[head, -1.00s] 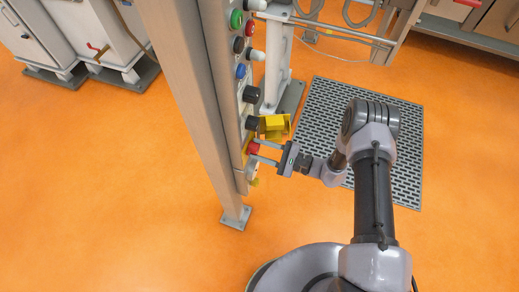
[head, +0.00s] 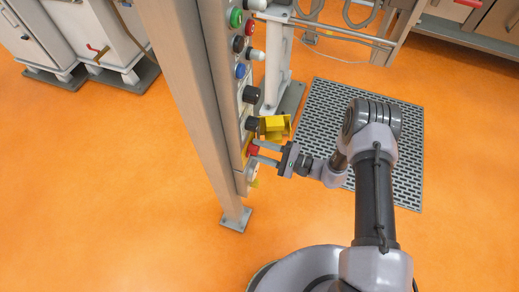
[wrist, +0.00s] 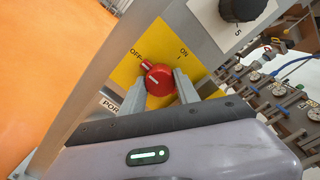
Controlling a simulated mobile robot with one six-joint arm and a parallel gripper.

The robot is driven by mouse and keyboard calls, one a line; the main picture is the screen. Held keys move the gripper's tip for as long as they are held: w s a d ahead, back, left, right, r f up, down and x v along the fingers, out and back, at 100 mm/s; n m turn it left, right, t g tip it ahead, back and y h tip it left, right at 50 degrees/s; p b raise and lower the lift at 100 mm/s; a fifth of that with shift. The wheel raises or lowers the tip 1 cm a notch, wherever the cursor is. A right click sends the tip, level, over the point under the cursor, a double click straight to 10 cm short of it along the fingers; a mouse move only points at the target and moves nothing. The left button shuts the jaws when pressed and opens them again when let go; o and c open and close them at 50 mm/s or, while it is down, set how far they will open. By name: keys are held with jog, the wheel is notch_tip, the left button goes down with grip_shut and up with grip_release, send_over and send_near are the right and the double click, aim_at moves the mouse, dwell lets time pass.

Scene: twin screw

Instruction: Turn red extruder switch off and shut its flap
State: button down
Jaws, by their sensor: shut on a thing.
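The red switch (wrist: 159,79) sits on a yellow plate (wrist: 128,72) marked OFF and ON in the wrist view. Its narrow red end points up-left toward OFF. My gripper (wrist: 160,84) has one finger on each side of the knob and is shut on it. In the head view the red switch (head: 253,150) shows low on the panel, with my gripper (head: 261,152) at it from the right. The yellow flap (head: 274,125) stands open, sticking out from the panel just above the switch.
Above the switch the panel carries black knobs (head: 251,94) and coloured buttons (head: 240,71). A metal post (head: 190,90) stands to the left. A grey floor grate (head: 330,110) lies behind my arm. The orange floor on the left is clear.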

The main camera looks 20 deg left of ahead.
jog(key=c, duration=0.9)
grip_release()
jog(key=s+d+p, duration=0.1)
jog(key=d+p, duration=0.2)
jog(key=d, duration=1.4)
jog(key=shift+s+d, duration=0.2)
